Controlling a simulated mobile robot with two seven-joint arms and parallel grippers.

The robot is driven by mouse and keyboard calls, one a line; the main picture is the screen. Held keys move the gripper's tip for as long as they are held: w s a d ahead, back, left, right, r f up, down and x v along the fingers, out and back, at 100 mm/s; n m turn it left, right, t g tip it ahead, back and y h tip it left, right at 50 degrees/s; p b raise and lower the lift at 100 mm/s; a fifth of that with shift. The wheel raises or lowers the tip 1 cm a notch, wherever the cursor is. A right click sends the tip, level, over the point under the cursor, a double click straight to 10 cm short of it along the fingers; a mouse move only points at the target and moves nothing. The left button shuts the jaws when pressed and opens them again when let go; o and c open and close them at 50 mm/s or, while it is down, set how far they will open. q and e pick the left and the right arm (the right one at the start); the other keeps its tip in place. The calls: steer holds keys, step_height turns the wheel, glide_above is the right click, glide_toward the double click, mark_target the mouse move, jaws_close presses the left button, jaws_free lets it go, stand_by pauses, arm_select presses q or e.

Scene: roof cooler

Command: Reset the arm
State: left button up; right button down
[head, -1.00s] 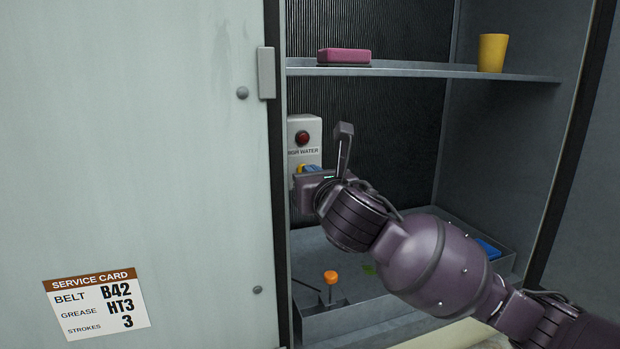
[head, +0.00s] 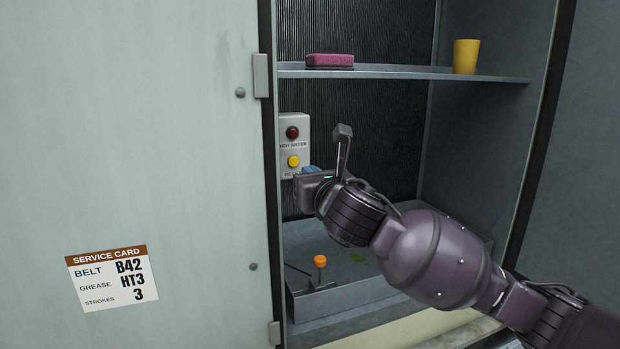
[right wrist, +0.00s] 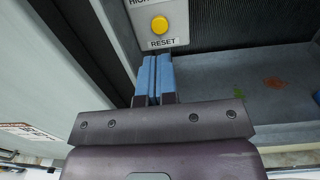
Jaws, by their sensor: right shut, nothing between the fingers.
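My right arm reaches in from the right in the head view. Its gripper (head: 308,171) is at the small control box (head: 285,160) on the cooler's inner back left. In the right wrist view the two blue fingers (right wrist: 153,80) are shut together with nothing between them. Their tips lie just below the box's RESET label (right wrist: 163,43) in the picture; whether they touch the box I cannot tell. The box has a dark red button (head: 292,132) above a yellow button (head: 293,161). The yellow button also shows in the right wrist view (right wrist: 159,25). My left gripper is not in view.
A pale door panel (head: 130,150) with a service card (head: 112,278) fills the left. A shelf (head: 410,72) holds a pink block (head: 329,61) and a yellow cup (head: 466,57). A grey tray (head: 335,300) below has an orange-knobbed lever (head: 319,262).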

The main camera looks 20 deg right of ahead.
stand_by(0.6)
steer(key=a+m+y, duration=0.1)
steer(key=m, duration=0.3)
steer(key=a+f+m+y, duration=0.1)
steer(key=m+y, duration=0.1)
steer(key=m, duration=0.3)
steer(key=a+f+m+y, duration=0.1)
steer(key=m+y, duration=0.1)
steer(key=m, duration=0.2)
steer(key=shift+s+a+f+m, duration=0.1)
steer(key=shift+m, duration=0.2)
steer(key=s+d+f+m+h+b, duration=0.1)
steer(key=s+d+f+m, duration=0.1)
steer(key=f+m, duration=0.45)
steer(key=s+d+f+m+g, duration=0.1)
steer(key=s+d+f+m, duration=0.2)
steer(key=f, duration=0.7)
steer(key=s+f+m+h+b, duration=0.1)
steer(key=s+f+m, duration=0.1)
steer(key=f+m, duration=0.5)
steer(key=s+d+f+m+g+h, duration=0.2)
steer(key=s+d+f+g, duration=0.1)
steer(key=s+f, duration=0.9)
steer(key=s+d+f+m+g+h+b, duration=0.1)
steer(key=s+d+f+m+g+h, duration=0.1)
steer(key=s+f, duration=1)
step_height(320, 180, down, 3)
steer(key=shift+s+d+r+m+g, duration=0.2)
steer(key=shift+d+m+g, duration=0.2)
steer(key=shift+d+m, duration=0.55)
